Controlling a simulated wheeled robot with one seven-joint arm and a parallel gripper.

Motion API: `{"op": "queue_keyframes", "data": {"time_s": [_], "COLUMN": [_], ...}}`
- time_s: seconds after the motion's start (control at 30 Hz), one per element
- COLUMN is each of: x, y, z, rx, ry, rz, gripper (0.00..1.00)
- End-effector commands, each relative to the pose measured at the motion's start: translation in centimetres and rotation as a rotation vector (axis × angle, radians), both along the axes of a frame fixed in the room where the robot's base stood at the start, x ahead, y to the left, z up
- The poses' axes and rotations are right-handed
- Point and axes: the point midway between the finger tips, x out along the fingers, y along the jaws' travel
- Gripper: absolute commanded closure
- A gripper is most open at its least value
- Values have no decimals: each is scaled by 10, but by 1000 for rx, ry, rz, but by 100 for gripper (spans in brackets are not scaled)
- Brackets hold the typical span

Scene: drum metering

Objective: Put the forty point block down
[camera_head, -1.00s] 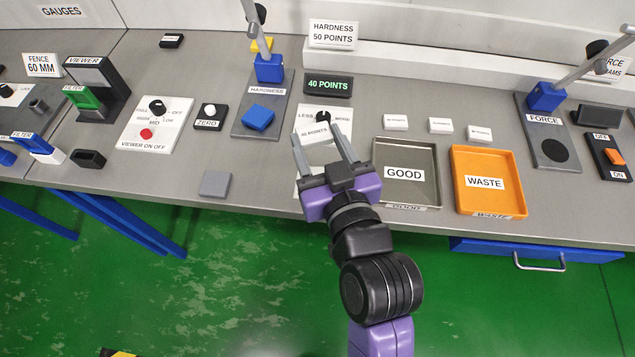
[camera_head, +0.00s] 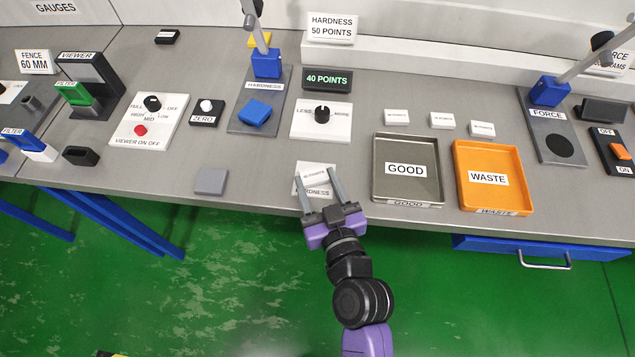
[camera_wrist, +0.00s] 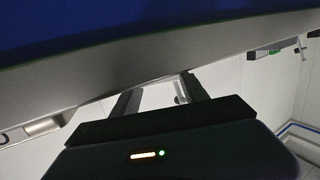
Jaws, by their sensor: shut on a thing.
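My gripper (camera_head: 317,182) is shut on a small white block (camera_head: 314,173), which shows between its fingers in the head view. The block's print is too small to read for certain. Gripper and block are over a white plate marked HARDNESS (camera_head: 314,193) at the bench's front edge. I cannot tell whether the block touches the plate. In the wrist view, the gripper's fingers (camera_wrist: 158,88) have a pale shape between them that is hard to make out.
A dial plate (camera_head: 322,130) and a display reading 40 POINTS (camera_head: 328,79) stand behind. To the right are the empty GOOD tray (camera_head: 406,195) and WASTE tray (camera_head: 490,203), with several small white blocks behind them. A grey pad (camera_head: 211,181) lies left; bench around it is clear.

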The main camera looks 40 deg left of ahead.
Motion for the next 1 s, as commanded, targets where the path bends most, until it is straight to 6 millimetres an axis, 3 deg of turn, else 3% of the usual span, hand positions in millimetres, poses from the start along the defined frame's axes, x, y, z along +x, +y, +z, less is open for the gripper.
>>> {"op": "queue_keyframes", "data": {"time_s": [0.4, 0.43, 0.53, 1.0], "x": [0, 0, 0, -4], "y": [0, 0, 0, -6], "z": [-4, -3, -3, 0], "rx": [1, 1, 1, 0], "ry": [-1, -1, -1, 0], "rz": [0, 0, 0, -1], "gripper": [87, 42, 26, 26]}}
